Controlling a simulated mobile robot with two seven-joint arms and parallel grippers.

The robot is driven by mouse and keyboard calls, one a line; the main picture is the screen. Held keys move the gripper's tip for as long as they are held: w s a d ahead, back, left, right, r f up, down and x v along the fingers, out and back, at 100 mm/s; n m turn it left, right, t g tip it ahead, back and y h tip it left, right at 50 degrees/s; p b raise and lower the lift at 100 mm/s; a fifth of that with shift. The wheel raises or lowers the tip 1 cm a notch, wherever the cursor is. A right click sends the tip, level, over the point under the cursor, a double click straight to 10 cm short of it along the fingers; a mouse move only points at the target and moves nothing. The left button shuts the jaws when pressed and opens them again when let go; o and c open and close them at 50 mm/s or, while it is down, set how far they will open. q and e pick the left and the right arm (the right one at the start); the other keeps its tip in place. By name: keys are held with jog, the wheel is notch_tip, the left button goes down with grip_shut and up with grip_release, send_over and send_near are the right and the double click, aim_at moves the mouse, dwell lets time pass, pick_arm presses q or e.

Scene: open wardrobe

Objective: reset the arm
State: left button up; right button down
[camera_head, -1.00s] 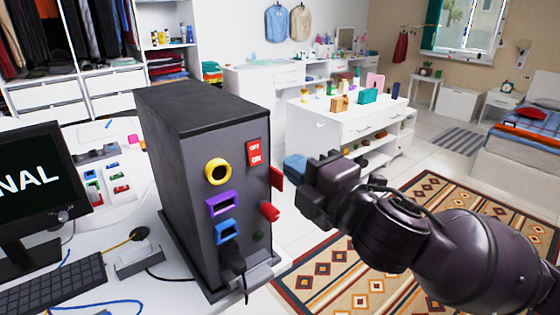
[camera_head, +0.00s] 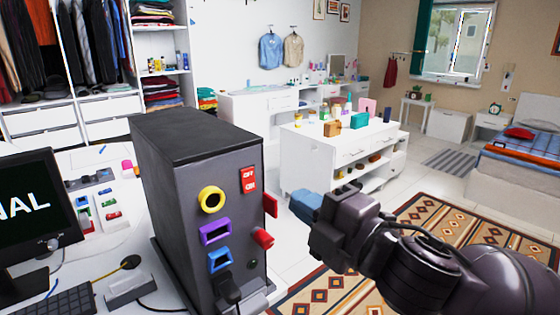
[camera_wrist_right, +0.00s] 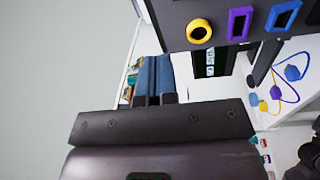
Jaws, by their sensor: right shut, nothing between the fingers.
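My right gripper (camera_head: 304,204) is in the lower middle of the head view, to the right of the dark computer tower. Its blue fingertips are closed together and hold nothing. They also show in the right wrist view (camera_wrist_right: 153,78), side by side below the tower's ports. The dark tower (camera_head: 205,160) stands upright on the desk with a yellow ring, a purple port, a blue port and a red switch. A gap shows between the fingers and the tower's red side parts (camera_head: 264,238). My left gripper is in neither view.
A monitor (camera_head: 30,205) and keyboard (camera_head: 68,302) are on the white desk at left. A white island cabinet (camera_head: 310,165) with items on top stands beyond my right arm. A patterned rug (camera_head: 440,215) covers the floor at right. An open wardrobe (camera_head: 110,105) is at the back left.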

jog(key=w+d+f+m+t+h, duration=0.1)
jog(key=w+d+f+m, duration=0.3)
jog(key=w+f+m, duration=0.3)
jog(key=d+f+m+t+h, duration=0.1)
jog(key=d+f+m+h, duration=0.3)
jog(key=f, duration=0.3)
jog(key=d+f+m+h, duration=0.2)
jog(key=d+f+m, duration=0.25)
jog(key=f, duration=0.35)
jog(key=s+d+f+m+g+h, duration=0.2)
jog(key=s+d+f+m, duration=0.2)
jog(key=s+f, duration=0.6)
jog(key=s+d+f+m+g+h, duration=0.3)
jog(key=s+d+f+m, duration=0.1)
jog(key=s+f, duration=0.6)
notch_tip(320, 180, down, 4)
jog(key=shift+s+d+r+h, duration=0.2)
jog(key=shift+s+d+h, duration=0.15)
jog(key=shift+d, duration=0.35)
